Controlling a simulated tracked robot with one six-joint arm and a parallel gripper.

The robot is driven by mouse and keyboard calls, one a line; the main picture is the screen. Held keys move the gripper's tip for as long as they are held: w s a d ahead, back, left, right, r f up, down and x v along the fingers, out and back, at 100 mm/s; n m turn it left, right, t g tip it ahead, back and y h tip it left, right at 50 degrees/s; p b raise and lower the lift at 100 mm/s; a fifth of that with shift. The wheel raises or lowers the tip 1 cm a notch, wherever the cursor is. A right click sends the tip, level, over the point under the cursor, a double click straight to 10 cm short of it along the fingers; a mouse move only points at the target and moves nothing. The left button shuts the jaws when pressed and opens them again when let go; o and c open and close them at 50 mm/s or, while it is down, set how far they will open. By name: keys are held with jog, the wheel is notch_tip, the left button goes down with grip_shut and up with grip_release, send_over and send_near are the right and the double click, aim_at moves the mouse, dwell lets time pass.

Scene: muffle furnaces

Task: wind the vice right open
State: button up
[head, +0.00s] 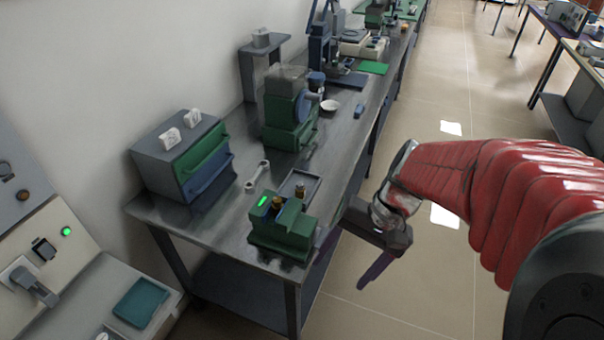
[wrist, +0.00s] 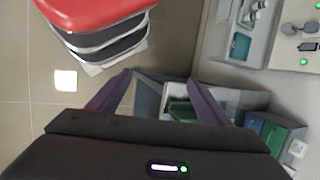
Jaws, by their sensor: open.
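A squat green block that looks like the vice (head: 283,230) sits at the near corner of the grey bench, with a lit green strip and two brass-coloured pieces on top. I cannot make out its handle or how far apart its jaws are. My gripper (head: 341,276) is open and empty, just right of the vice, out past the bench's edge. In the wrist view my gripper (wrist: 160,76) has its fingers spread, and a green part, probably the vice (wrist: 184,111), shows partly between them beyond the dark gripper body.
The bench (head: 222,222) also holds a drawer cabinet (head: 184,158), a spanner (head: 257,176), a shallow tray (head: 299,186) and a green machine (head: 289,118). A control panel (head: 48,247) stands at the left.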

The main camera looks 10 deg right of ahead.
jog(key=f+m+y, duration=0.2)
jog(key=m+t+y, duration=0.8)
jog(key=m+t, duration=0.3)
jog(key=m, duration=0.4)
send_near(320, 238)
jog(key=w+v, duration=0.1)
jog(key=v, duration=0.5)
jog(key=shift+s+d+f, duration=0.25)
jog(key=shift+f, duration=0.05)
jog(key=shift+a, duration=0.1)
jog(key=x, duration=1.3)
jog(key=shift+w+a+f, duration=0.2)
jog(key=shift+w, duration=0.05)
jog(key=shift+c, duration=0.2)
